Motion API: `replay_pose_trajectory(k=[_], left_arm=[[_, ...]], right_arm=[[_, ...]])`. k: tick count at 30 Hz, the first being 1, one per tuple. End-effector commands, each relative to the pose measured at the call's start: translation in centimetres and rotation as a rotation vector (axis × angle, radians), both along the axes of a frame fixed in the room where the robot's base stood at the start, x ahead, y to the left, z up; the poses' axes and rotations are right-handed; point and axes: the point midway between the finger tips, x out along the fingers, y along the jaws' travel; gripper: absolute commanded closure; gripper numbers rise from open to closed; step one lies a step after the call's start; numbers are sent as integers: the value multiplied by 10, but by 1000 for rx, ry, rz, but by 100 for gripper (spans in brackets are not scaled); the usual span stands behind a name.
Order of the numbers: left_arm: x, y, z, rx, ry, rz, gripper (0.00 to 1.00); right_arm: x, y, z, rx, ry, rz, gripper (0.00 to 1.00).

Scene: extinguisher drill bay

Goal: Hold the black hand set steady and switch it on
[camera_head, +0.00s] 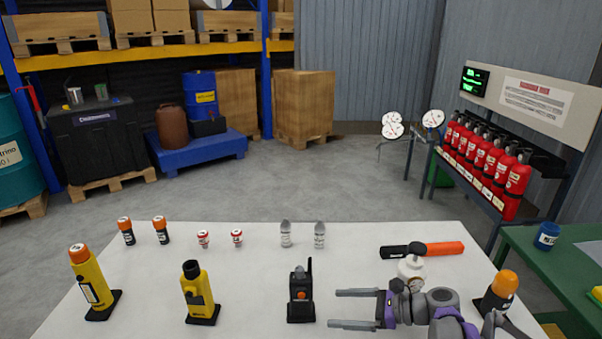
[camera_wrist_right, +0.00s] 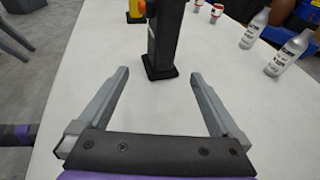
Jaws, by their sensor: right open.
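The black hand set (camera_head: 300,293) stands upright on the white table, with a short antenna and an orange button on its front. My right gripper (camera_head: 338,308) is open, to the right of the hand set and apart from it, its fingers pointing left toward it. In the right wrist view the hand set (camera_wrist_right: 162,40) stands just beyond the open fingers (camera_wrist_right: 158,85), its top cut off by the frame edge. Nothing is between the fingers. My left gripper is not in view.
On the white table (camera_head: 250,270) stand two yellow devices (camera_head: 92,285) (camera_head: 199,294) at left, small canisters and two grey bottles (camera_head: 286,234) behind.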

Motion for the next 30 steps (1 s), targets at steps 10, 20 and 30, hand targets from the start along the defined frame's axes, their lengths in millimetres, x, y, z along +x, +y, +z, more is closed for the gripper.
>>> replay_pose_trajectory(k=[10,20,30], left_arm=[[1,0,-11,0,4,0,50],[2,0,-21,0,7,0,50],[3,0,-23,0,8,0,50]], right_arm=[[11,36,-12,4,3,2,1],[24,76,-25,3,2,0,1],[28,90,-29,1,1,-2,1]])
